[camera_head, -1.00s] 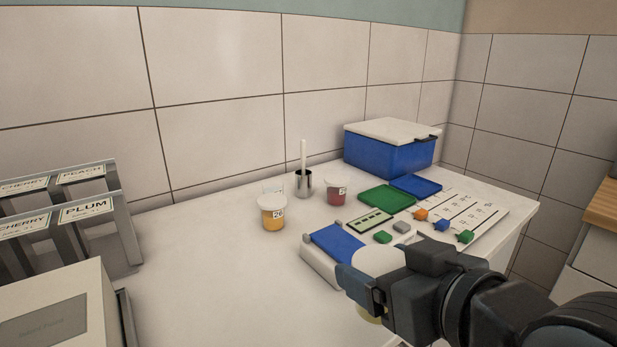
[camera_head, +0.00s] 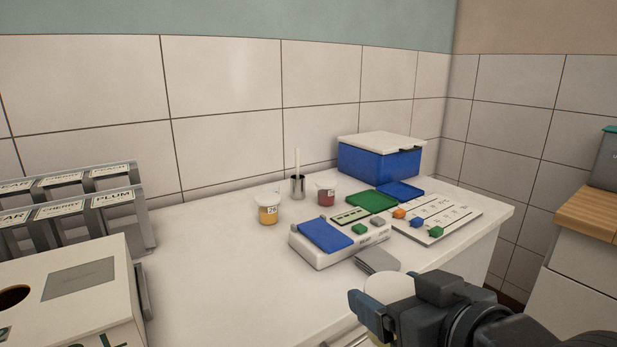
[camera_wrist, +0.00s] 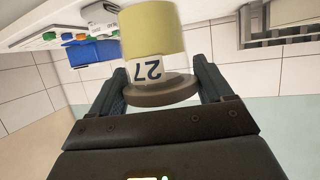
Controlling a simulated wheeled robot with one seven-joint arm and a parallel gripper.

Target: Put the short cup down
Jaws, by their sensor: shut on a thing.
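My gripper (camera_head: 376,303) is at the lower right of the head view, shut on a lidded cup, which I take for the short cup (camera_head: 385,287). Only its pale round lid shows well there. In the wrist view the short cup (camera_wrist: 152,38) is pale yellow with a "27" label, appearing upside down between the fingers of my gripper (camera_wrist: 160,78), which close near its lid. In the head view it is near the counter's front edge. Whether it touches the counter cannot be told.
The white counter (camera_head: 215,285) is clear left of the blue-topped device (camera_head: 326,235). Right are green and blue trays, a blue box (camera_head: 378,160) and a pegged board (camera_head: 440,215). Labelled racks (camera_head: 110,215) stand left.

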